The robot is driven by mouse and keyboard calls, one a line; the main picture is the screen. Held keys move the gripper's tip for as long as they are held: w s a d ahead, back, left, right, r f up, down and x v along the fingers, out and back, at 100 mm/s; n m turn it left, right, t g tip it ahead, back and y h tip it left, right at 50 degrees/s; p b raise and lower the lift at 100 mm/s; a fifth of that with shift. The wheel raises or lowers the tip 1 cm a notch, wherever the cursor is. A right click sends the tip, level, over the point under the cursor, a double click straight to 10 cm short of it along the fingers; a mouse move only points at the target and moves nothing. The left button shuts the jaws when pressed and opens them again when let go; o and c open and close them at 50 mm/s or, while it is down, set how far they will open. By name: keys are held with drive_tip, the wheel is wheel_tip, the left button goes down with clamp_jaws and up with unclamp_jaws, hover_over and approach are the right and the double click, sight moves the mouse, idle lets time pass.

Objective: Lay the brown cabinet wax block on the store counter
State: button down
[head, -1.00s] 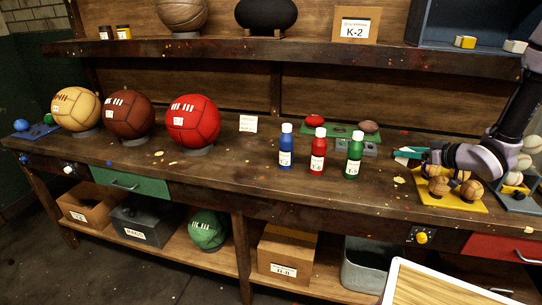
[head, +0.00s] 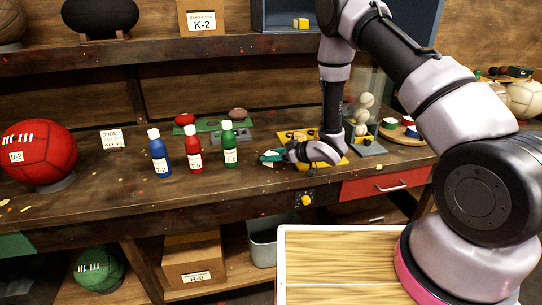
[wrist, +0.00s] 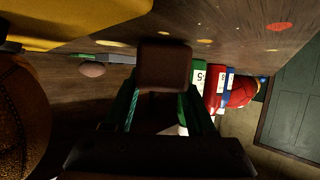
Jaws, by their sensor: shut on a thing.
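My gripper (head: 272,156) shows at the right part of the long dark wooden workbench (head: 110,185), just right of the green bottle. In the wrist view its green fingers (wrist: 163,105) are shut on a small dark brown block (wrist: 163,65), the cabinet wax block. The block sticks out beyond the fingertips; in the head view it is too small to make out. The gripper is low over the bench. No surface in view is labelled as the store counter, so I cannot tell which one it is.
Blue (head: 159,155), red (head: 193,150) and green (head: 229,146) bottles stand left of my gripper. A red ball (head: 38,153) sits farther left. A round wooden tray (head: 403,135) with coloured pots is at the right.

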drive_tip(key=shift+f, duration=0.1)
drive_tip(key=shift+c, duration=1.1)
unclamp_jaws()
